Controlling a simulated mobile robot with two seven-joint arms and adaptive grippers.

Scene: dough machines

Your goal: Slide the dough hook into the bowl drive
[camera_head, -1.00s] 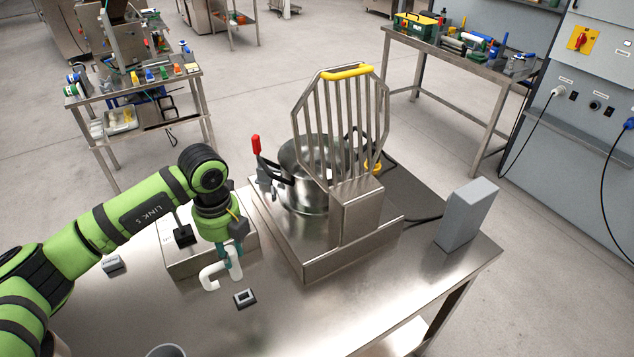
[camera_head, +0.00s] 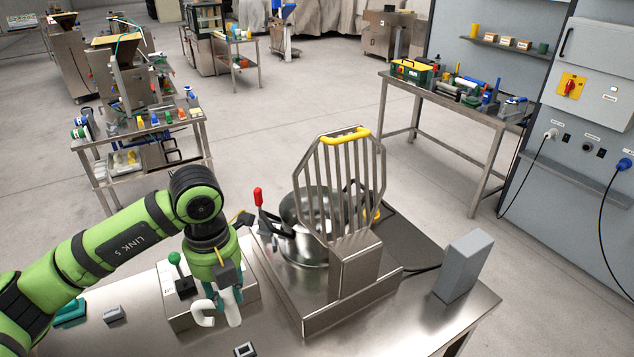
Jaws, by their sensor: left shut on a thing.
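The white dough hook (camera_head: 204,315) hangs from my left gripper (camera_head: 222,293), which is shut on it above the steel table, left of the mixer base. The steel bowl (camera_head: 302,257) sits on the mixer base (camera_head: 318,316), behind a raised guard of metal bars with a yellow top edge (camera_head: 346,136). The bowl drive itself cannot be made out; the guard and its housing (camera_head: 354,268) hide part of the bowl. My right gripper is not in view.
A red-handled lever (camera_head: 258,198) stands beside the bowl. A low box with a green-knobbed lever (camera_head: 174,259) is behind my left gripper. A grey block (camera_head: 464,265) stands at the table's right. A small dark-framed block (camera_head: 244,350) lies near the front. Front-right tabletop is clear.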

